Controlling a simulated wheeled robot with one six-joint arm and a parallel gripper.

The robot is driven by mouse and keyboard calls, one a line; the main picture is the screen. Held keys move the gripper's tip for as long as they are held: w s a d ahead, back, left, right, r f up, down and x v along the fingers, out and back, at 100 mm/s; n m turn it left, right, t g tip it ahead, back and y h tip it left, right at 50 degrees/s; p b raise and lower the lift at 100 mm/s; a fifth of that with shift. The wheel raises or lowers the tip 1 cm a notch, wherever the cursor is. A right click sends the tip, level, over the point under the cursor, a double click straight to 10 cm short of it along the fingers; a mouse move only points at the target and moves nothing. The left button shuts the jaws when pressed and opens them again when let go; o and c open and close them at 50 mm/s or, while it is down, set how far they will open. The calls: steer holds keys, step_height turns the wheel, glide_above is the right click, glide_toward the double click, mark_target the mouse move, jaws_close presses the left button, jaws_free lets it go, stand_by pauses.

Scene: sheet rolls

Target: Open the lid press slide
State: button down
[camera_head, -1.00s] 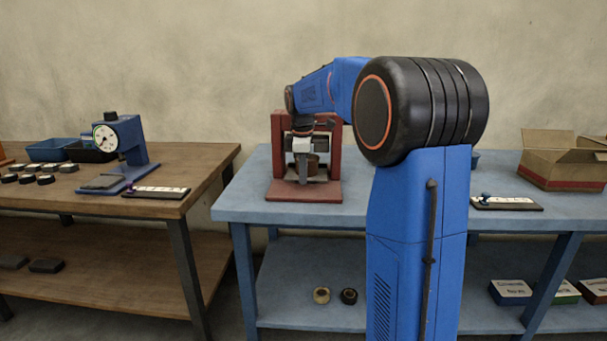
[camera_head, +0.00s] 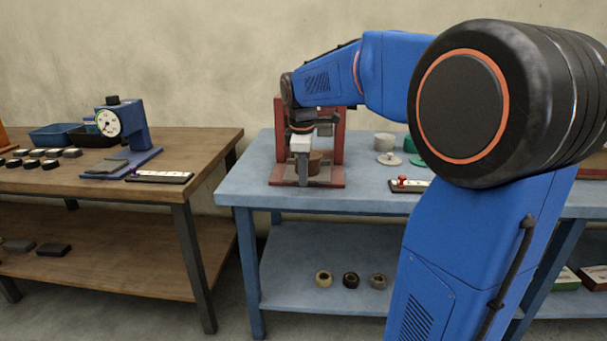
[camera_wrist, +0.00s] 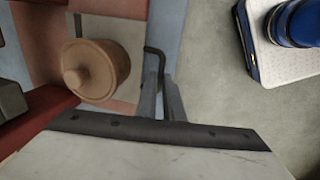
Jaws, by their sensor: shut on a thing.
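The lid press (camera_head: 339,135) is a red frame on a red base on the blue table. Its slide (camera_head: 325,176) is a flat plate that reaches to the front of the base. A brown lidded pot (camera_head: 316,161) stands on it; in the wrist view the pot (camera_wrist: 97,70) shows its round knob. My gripper (camera_head: 303,178) is at the front of the slide, left of the pot. In the wrist view my gripper (camera_wrist: 162,95) is shut on a thin dark bent handle (camera_wrist: 154,50) beside the plate; its fingers partly hide the handle.
The blue table (camera_head: 240,192) carries a small panel with a red knob (camera_head: 403,182) and white discs (camera_head: 388,150) right of the press. A wooden bench (camera_head: 60,180) with a dial gauge (camera_head: 108,123) stands left.

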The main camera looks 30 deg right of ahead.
steer(key=c, duration=1.9)
jaws_free()
steer(key=shift+r, duration=0.15)
step_height(320, 180, up, 17)
steer(key=s+a, duration=0.2)
steer(key=shift+s, duration=0.4)
steer(key=s+a+f+m+t, duration=0.1)
steer(key=s+a+f+m, duration=0.2)
steer(key=s+f, duration=0.6)
steer(key=s+a+f+m+t, duration=0.1)
steer(key=s+f+m, duration=0.3)
steer(key=s+f, duration=0.5)
steer(key=s+a+f+m+t+y, duration=0.1)
steer(key=s+a+f+m, duration=0.3)
steer(key=s+f, duration=0.4)
step_height(320, 180, down, 2)
steer(key=shift+s+a, duration=0.3)
steer(key=shift+s, duration=0.1)
